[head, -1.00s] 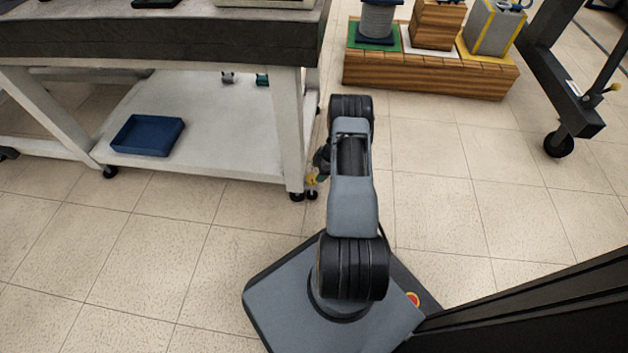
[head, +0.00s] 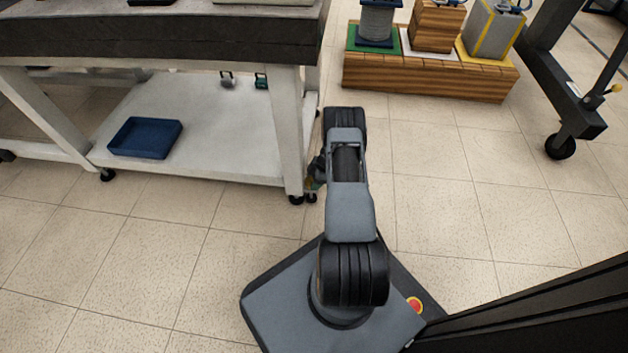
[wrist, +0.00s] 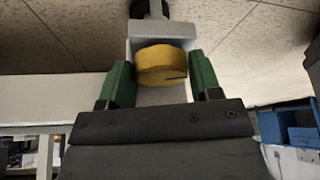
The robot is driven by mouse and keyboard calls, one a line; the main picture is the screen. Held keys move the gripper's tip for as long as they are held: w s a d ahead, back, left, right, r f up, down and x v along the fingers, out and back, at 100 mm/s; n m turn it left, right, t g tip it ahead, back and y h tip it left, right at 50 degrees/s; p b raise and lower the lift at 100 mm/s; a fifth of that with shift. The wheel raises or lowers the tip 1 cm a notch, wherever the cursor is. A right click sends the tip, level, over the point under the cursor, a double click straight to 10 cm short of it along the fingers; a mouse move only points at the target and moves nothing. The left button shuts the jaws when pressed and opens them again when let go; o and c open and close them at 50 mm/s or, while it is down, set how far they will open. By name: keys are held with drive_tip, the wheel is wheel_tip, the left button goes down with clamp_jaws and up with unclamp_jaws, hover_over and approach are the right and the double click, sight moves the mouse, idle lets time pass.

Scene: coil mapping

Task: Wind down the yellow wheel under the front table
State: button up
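The yellow wheel (wrist: 162,66) is in the upper middle of the wrist view, in front of a pale bracket (wrist: 158,30). A dark notch or line marks its rim. My gripper (wrist: 163,75) has its two green fingers spread, one on each side of the wheel. Only thin gaps show between fingers and rim; firm contact cannot be made out. In the head view my gripper (head: 317,172) is at the right front leg of the front table (head: 160,40), mostly hidden by my arm.
A black caster (wrist: 148,8) is just beyond the bracket. A blue tray (head: 146,138) lies on the table's lower shelf (head: 230,130). A wooden plinth (head: 430,75) with coils stands behind. Floor right of my arm is clear up to a dark wheeled frame (head: 560,90).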

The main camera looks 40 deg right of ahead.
drive_tip(key=shift+c, duration=1.3)
drive_tip(key=shift+m, duration=0.3)
drive_tip(key=m, duration=0.1)
drive_tip(key=m+t, duration=0.1)
drive_tip(key=m, duration=0.1)
drive_tip(key=shift+s+a+h, duration=0.15)
drive_tip(key=shift+s+h, duration=0.05)
drive_tip(key=shift+h, duration=0.2)
drive_tip(key=shift+s+a+m+t+h, duration=0.1)
drive_tip(key=shift+m+t+h, duration=0.5)
drive_tip(key=shift+m, duration=1.4)
drive_tip(key=o, duration=0.7)
drive_tip(key=shift+c, duration=0.2)
